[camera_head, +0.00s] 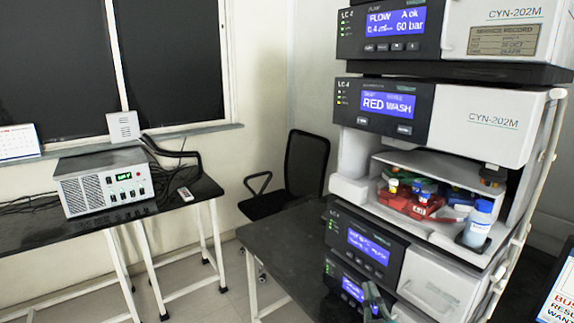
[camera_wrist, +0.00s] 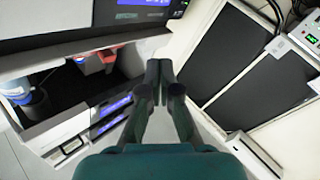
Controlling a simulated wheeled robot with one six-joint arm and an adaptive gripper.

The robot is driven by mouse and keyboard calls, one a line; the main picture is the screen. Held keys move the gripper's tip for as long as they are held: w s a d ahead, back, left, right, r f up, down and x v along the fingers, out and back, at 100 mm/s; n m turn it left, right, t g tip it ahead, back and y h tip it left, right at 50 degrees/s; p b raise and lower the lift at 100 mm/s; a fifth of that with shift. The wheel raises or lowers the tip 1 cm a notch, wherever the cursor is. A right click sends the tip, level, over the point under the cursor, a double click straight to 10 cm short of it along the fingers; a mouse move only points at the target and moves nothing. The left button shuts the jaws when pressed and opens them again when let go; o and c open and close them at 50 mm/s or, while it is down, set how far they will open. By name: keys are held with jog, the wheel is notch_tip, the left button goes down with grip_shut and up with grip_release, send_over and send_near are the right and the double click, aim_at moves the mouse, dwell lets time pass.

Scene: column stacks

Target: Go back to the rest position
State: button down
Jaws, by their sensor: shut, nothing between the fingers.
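My gripper (camera_wrist: 160,72) is shut and empty in the wrist view, its two dark fingers pressed together. In the head view a small part of my gripper (camera_head: 372,295) shows at the bottom edge, in front of the lower instrument modules. The instrument stack (camera_head: 478,126) stands on the right in the head view, with lit blue displays. It also shows at the left of the wrist view (camera_wrist: 60,55), tilted. No contact between the gripper and the stack can be made out.
An open bay in the stack holds red trays (camera_head: 408,203) and a blue-capped bottle (camera_head: 478,224). A dark bench (camera_head: 285,245) lies left of the stack, with a black chair (camera_head: 303,165) behind. A white power unit (camera_head: 105,182) stands on the left table. Floor shows between the tables.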

jog(key=s+f+m+g+y, duration=0.1)
jog(key=s+f+g, duration=0.1)
jog(key=s+f, duration=1.8)
jog(key=s+d+m+g, duration=0.1)
jog(key=s+m+g, duration=0.1)
jog(key=s, duration=2.2)
jog(key=shift+d+r+m, duration=0.3)
jog(key=shift+r+m, duration=0.1)
jog(key=shift+m, duration=0.3)
